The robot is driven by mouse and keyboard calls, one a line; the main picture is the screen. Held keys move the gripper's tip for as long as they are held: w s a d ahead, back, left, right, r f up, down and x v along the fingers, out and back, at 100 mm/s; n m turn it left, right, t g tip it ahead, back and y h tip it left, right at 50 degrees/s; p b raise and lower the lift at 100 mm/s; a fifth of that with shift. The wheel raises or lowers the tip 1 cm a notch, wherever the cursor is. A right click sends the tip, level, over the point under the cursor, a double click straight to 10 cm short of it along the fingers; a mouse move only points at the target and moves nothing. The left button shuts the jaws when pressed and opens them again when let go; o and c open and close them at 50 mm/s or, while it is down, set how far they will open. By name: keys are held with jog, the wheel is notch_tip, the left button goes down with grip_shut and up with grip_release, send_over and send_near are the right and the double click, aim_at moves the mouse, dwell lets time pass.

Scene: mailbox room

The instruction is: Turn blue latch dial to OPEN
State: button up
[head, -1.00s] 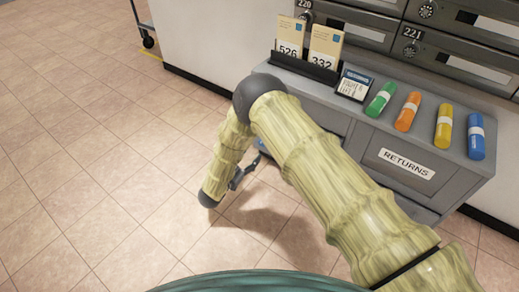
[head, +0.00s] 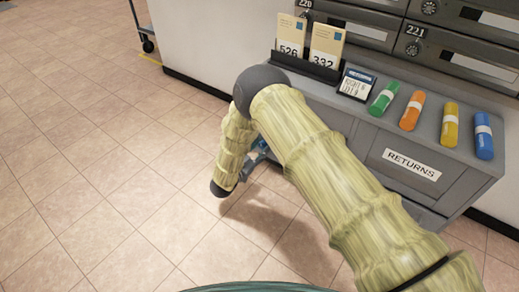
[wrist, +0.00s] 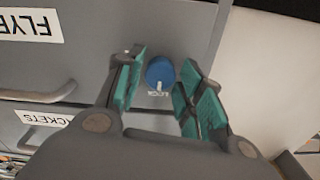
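The blue latch dial (wrist: 160,72) is on a grey cabinet front in the wrist view. A white mark on its lower edge points to a small label below it that seems to read LOCK. My gripper (wrist: 161,62) is open, with one teal-padded finger on each side of the dial. A narrow gap shows on the left; whether the right finger touches the dial I cannot tell. In the head view my gripper (head: 256,152) is mostly hidden behind my arm, close to the side of the grey cabinet (head: 375,140), and the dial is hidden.
The wrist view shows FLYERS-like and TICKETS-like labels, partly cut off, and a drawer handle (wrist: 38,93) left of my gripper. Green (head: 383,97), orange (head: 412,110), yellow (head: 449,124) and blue cylinders (head: 483,135) lie on the cabinet top.

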jog(key=c, duration=0.5)
jog(key=shift+c, duration=0.2)
jog(key=shift+m+p, duration=0.3)
jog(key=shift+p, duration=0.1)
jog(key=shift+o, duration=0.2)
jog(key=m+p, duration=0.2)
jog(key=p, duration=0.1)
jog(key=shift+r+m, duration=0.15)
jog(key=shift+m, duration=0.15)
jog(key=m+p, duration=0.4)
jog(key=shift+m, duration=0.3)
jog(key=m+p, duration=0.3)
jog(key=m, duration=0.2)
jog(key=shift+p, duration=0.4)
jog(key=shift+c, duration=0.2)
jog(key=m+p, duration=0.2)
jog(key=m, duration=0.3)
jog(key=shift+o, duration=0.2)
jog(key=shift+c, duration=0.2)
